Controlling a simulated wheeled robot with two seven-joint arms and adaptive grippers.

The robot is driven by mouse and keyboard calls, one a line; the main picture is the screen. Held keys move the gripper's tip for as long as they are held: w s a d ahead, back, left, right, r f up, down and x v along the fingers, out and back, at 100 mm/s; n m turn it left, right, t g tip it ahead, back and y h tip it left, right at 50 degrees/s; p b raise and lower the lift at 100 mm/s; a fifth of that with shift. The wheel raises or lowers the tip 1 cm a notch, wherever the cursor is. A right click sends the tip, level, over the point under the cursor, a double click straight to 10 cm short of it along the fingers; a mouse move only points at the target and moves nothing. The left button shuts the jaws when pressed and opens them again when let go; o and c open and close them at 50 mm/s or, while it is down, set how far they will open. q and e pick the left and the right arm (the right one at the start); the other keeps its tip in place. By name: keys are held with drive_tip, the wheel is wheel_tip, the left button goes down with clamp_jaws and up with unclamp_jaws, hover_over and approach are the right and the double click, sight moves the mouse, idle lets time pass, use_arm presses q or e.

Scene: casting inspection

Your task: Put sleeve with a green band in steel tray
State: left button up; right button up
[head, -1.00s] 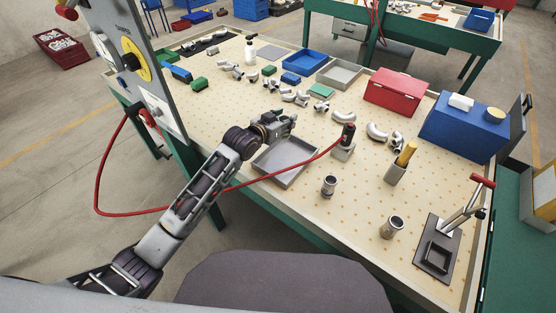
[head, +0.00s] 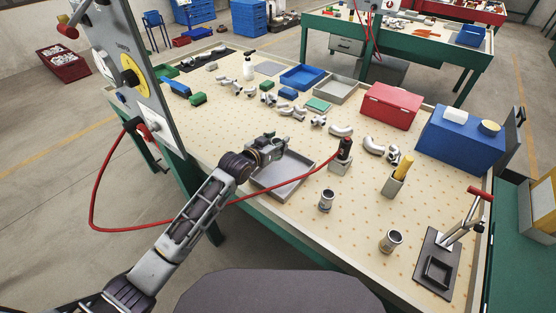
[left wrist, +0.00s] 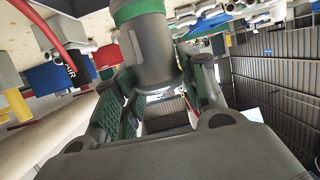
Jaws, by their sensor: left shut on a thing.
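In the left wrist view a grey metal sleeve (left wrist: 155,62) with a green band (left wrist: 138,12) sits between the fingers of my left gripper (left wrist: 160,95), which is shut on it. In the head view my left gripper (head: 279,147) is over the far-left part of a shallow grey steel tray (head: 290,190) near the table's front edge. The held sleeve cannot be made out clearly there. The visible part of this tray looks empty. My right gripper is not in view.
Two upright metal sleeves (head: 326,200) (head: 391,241) stand right of the tray. A red hose (head: 236,203) runs in front of it to a dark tool on a block (head: 340,162). Another grey tray (head: 337,91), blue bins and pipe fittings lie farther back.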

use_arm(q)
wheel_tip(320, 180, down, 2)
drive_tip(key=shift+f, duration=0.65)
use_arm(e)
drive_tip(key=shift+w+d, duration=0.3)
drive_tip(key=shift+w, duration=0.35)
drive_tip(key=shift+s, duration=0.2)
use_arm(q)
drive_tip(key=shift+f, duration=1.9)
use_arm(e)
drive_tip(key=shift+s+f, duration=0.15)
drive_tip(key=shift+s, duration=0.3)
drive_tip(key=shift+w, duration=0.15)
